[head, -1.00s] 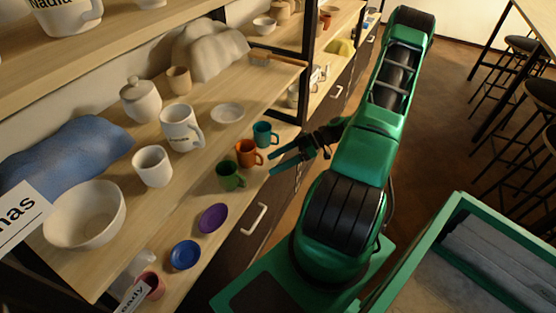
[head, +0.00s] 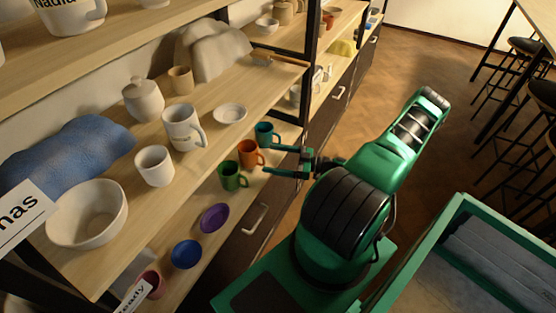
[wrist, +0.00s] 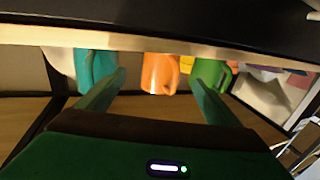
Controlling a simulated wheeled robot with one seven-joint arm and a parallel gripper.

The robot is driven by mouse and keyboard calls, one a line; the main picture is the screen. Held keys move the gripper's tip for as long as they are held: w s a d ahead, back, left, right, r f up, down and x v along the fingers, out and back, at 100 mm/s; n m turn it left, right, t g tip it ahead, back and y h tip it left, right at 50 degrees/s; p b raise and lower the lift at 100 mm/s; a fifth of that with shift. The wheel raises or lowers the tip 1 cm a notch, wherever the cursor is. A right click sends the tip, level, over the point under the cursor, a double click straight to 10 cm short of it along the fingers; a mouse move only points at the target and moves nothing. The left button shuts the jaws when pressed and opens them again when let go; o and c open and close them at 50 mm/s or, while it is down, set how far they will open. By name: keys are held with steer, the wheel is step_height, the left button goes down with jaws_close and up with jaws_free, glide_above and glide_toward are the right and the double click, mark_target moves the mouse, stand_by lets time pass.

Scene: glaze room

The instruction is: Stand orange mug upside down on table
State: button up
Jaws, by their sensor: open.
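The orange mug (head: 250,154) stands upright on the lower shelf, between a teal mug (head: 266,134) and a green mug (head: 231,176). My gripper (head: 270,158) is open and empty at the shelf's front edge, its two fingers pointing at the orange mug. In the wrist view, where the mugs appear inverted, the orange mug (wrist: 158,72) shows between the fingertips, just beyond them. The teal mug (wrist: 95,70) and green mug (wrist: 210,74) show outside or behind the fingers. I cannot tell whether a finger touches any mug.
The shelf above holds a white bowl (head: 88,214) and white mugs. A wooden table (head: 545,12) with stools is at upper right. A green-rimmed tray (head: 425,245) is at lower right.

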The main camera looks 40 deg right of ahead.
mark_target(257, 156)
steer(key=shift+x, duration=4.95)
steer(key=shift+a, duration=0.1)
steer(key=c, duration=1.2)
steer(key=shift+r, duration=0.15)
steer(key=shift+r, duration=1.1)
steer(key=shift+v, duration=7.05)
steer(key=shift+w, duration=0.1)
